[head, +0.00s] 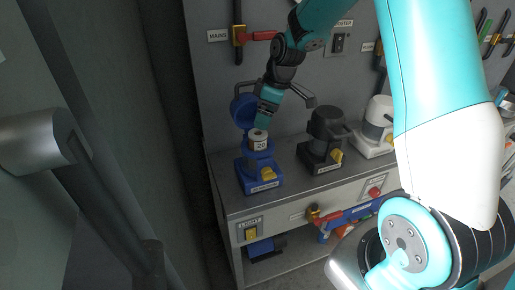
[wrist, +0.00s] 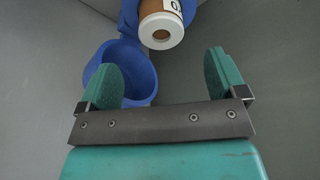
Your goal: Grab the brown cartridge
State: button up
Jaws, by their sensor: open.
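The brown cartridge (wrist: 155,31) shows at the top of the wrist view, with a white ring end and a partly cut-off white label. In the head view a cartridge labelled 20 (head: 258,143) sits upright in the top of a blue machine (head: 262,176). The machine's round blue lid (head: 243,109) is raised behind it; its hollow cup shape also shows in the wrist view (wrist: 146,75). My gripper (wrist: 164,75) is open and empty, its teal fingers apart. In the head view my gripper (head: 264,118) is just above the cartridge, with no contact clear.
A black machine (head: 322,138) and a white machine (head: 377,125) stand to the right on the grey bench (head: 290,190). A grey door with a handle (head: 40,143) is at the left.

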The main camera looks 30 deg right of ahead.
aim_at(258, 133)
jog(key=p+x, duration=0.1)
jog(key=x, duration=0.7)
jog(key=shift+a+p, duration=0.1)
jog(key=shift+p, duration=0.3)
jog(key=c, duration=1.5)
